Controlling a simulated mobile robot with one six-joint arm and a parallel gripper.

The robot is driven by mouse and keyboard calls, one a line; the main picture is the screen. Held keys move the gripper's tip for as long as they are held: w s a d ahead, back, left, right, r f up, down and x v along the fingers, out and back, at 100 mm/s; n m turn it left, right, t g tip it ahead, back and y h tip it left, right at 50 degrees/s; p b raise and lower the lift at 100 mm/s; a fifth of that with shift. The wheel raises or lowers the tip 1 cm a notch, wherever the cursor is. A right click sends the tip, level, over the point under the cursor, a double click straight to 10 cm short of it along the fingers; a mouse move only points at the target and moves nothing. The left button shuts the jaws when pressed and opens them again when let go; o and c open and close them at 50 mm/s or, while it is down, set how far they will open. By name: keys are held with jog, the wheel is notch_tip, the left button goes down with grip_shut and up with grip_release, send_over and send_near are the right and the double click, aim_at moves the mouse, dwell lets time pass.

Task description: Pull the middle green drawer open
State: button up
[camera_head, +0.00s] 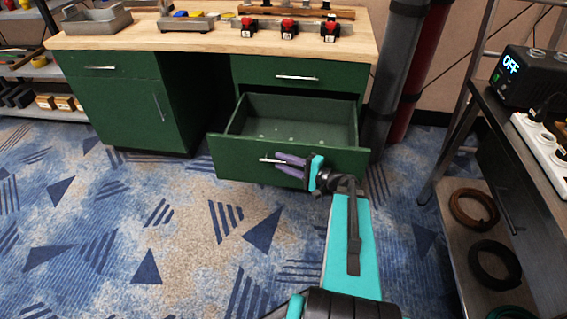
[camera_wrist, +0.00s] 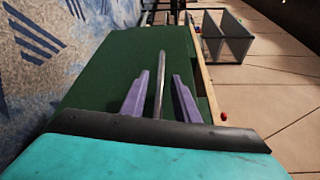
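The middle green drawer (camera_head: 236,160), below a shut top drawer (camera_head: 280,72) in the right-hand cabinet, stands well pulled out. Its inside shows and looks empty apart from a few pale spots. Its silver handle (camera_head: 266,160) runs across the front panel and also shows in the wrist view (camera_wrist: 161,75). My gripper (camera_head: 277,162) is at the drawer front with its purple fingers on either side of the handle. In the wrist view my gripper (camera_wrist: 160,88) shows a gap between each finger and the handle, so it is open around it.
A wooden worktop (camera_head: 200,40) with trays and red-black clamps lies above. Grey and red pipes (camera_head: 395,70) stand right of the cabinet. A dark bench and shelf with coiled cables (camera_head: 475,210) stand at the right. Patterned carpet (camera_head: 130,220) is clear in front and left.

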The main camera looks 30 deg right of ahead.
jog(key=v, duration=1.3)
jog(key=shift+s+d+p, duration=0.15)
jog(key=shift+s+p, duration=0.15)
jog(key=shift+p, duration=0.05)
jog(key=shift+r, duration=0.15)
dwell(0.4)
